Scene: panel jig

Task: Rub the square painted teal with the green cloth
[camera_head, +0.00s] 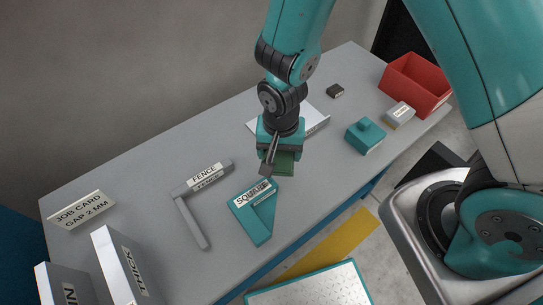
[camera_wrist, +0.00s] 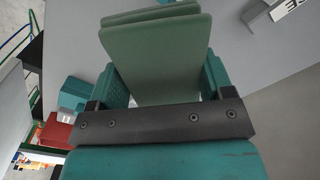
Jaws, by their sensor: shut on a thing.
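The teal square (camera_head: 263,222) is a flat angled piece with a white label reading SQUARE. It lies on the grey table, near the front edge at the middle. My gripper (camera_head: 277,166) is just above and behind its far end. The gripper is shut on the folded green cloth (camera_head: 285,165), which hangs from the jaws; I cannot tell from this angle whether it touches the square. In the wrist view the cloth (camera_wrist: 155,50) shows as several stacked green layers between the teal fingers. The square is not seen clearly in the wrist view.
A grey L-shaped fence (camera_head: 189,219) lies left of the square. A job card (camera_head: 82,210) and a box marked THICK (camera_head: 113,268) stand at the left. A teal knobbed block (camera_head: 366,139), a small grey box (camera_head: 399,115) and a red bin (camera_head: 412,82) are at the right.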

